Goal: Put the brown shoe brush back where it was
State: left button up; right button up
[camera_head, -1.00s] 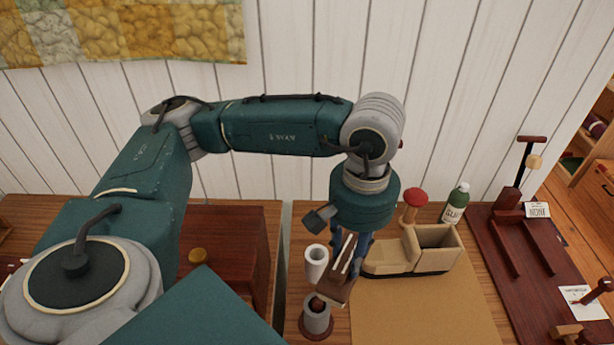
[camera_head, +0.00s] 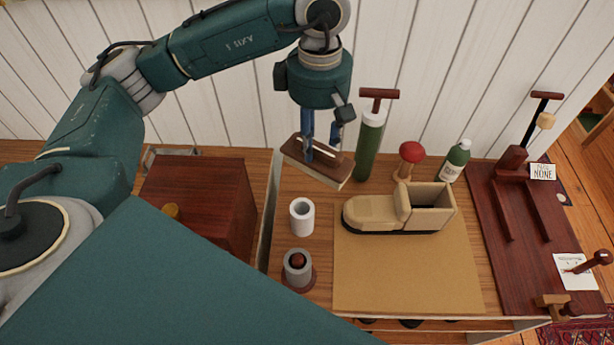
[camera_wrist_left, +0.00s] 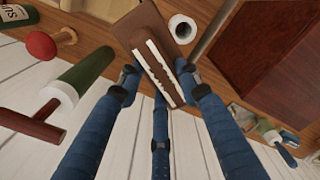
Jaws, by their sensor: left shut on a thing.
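The brown shoe brush (camera_head: 336,171), a flat dark-brown block with a pale underside, is in my left gripper (camera_head: 320,148). The gripper's blue fingers are shut on it, and it hangs tilted near the back of the bench, left of a green cylinder with a T-handle (camera_head: 368,145). In the left wrist view the brush (camera_wrist_left: 140,28) lies between the fingers, with two pale strips on it. I cannot tell from these frames which spot was its earlier place. My right gripper is not in view.
A white tube (camera_head: 301,217) and a grey cup (camera_head: 298,270) stand in front of the brush. A wooden shoe-shaped box (camera_head: 375,213) sits at the back of a tan mat (camera_head: 410,275). A red-topped mushroom (camera_head: 410,155) and green bottle (camera_head: 455,162) stand behind. A dark-red box (camera_head: 205,195) is left.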

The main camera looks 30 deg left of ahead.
pick_arm(q)
jog(key=w+a+n, duration=0.3)
jog(key=w+n, duration=0.1)
jog(key=n, duration=0.8)
jog(key=w+a+n, duration=0.3)
jog(key=w+n, duration=0.1)
jog(key=n, duration=0.8)
jog(key=f+p, duration=0.2)
jog(key=f, duration=0.7)
jog(key=f+p, duration=0.2)
jog(key=f, duration=0.7)
jog(key=shift+s+f+p, duration=0.2)
jog(key=shift+f+p, duration=0.05)
jog(key=shift+p, duration=0.1)
jog(key=shift+f, duration=0.45)
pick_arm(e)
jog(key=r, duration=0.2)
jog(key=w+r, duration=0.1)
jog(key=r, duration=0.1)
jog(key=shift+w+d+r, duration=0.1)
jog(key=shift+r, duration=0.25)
pick_arm(q)
jog(key=shift+f, duration=0.1)
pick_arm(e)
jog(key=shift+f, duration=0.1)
pick_arm(q)
jog(key=o, duration=1)
